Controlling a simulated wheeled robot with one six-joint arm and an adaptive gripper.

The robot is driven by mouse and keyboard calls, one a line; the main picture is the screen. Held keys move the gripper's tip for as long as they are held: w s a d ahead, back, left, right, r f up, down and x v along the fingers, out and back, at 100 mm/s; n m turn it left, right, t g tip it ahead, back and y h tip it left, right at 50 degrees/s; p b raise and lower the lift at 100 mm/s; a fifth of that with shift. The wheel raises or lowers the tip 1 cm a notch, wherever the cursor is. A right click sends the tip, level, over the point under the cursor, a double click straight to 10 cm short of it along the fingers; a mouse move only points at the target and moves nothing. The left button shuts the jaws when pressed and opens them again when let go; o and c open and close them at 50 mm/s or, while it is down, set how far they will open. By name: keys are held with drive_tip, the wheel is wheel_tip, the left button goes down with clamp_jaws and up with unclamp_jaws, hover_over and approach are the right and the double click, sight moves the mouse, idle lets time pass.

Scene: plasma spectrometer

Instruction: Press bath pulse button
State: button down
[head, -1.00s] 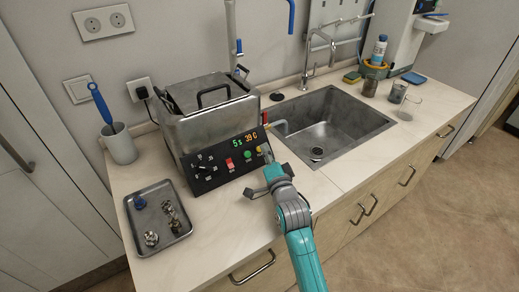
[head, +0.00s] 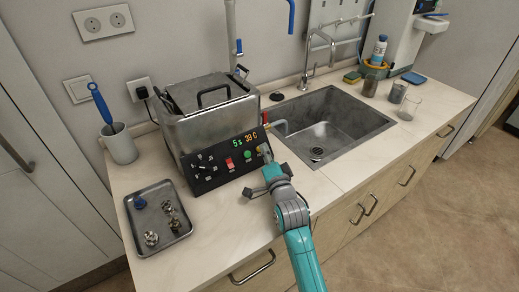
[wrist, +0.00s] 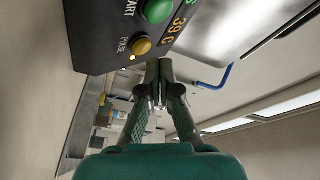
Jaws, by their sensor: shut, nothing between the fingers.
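The bath is a steel box (head: 210,108) with a black sloped front panel (head: 222,178). The panel has a red switch, a green START button (wrist: 157,10) and a yellow PULSE button (wrist: 140,45). A small light glows beside the PULSE button in the wrist view. My gripper (wrist: 160,68) is shut and empty. Its fingertips are close to the panel, just beside the PULSE button in the wrist view. In the head view my gripper (head: 267,154) partly covers that corner of the panel; I cannot tell whether it touches.
A metal tray (head: 150,248) with small metal parts lies left of the bath. A mug (head: 121,148) with a blue-handled tool stands behind it. A sink (head: 335,122) with a tap is on the right. A red-handled valve (head: 265,118) sits beside the panel.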

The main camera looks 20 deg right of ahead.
drive_tip(key=shift+w+f, duration=0.1)
idle(0.6)
drive_tip(key=shift+w+a+f, duration=0.1)
drive_tip(key=shift+w+f, duration=0.1)
drive_tip(key=shift+w+a+f, duration=0.1)
drive_tip(key=shift+w+f, duration=0.05)
drive_tip(key=shift+w, duration=0.1)
idle(0.6)
drive_tip(key=shift+s, duration=0.1)
drive_tip(key=shift+s+d+r, duration=0.2)
drive_tip(key=shift+s+r, duration=0.3)
drive_tip(key=shift+s+d+r, duration=0.25)
drive_tip(key=shift+s+r, duration=0.35)
drive_tip(key=shift+s, duration=0.15)
drive_tip(key=shift+s+d+r, duration=0.25)
drive_tip(key=shift+s+r, duration=0.35)
drive_tip(key=shift+s, duration=0.15)
drive_tip(key=shift+s+d+r, duration=0.25)
drive_tip(key=shift+s+r, duration=0.35)
drive_tip(key=shift+s, duration=0.15)
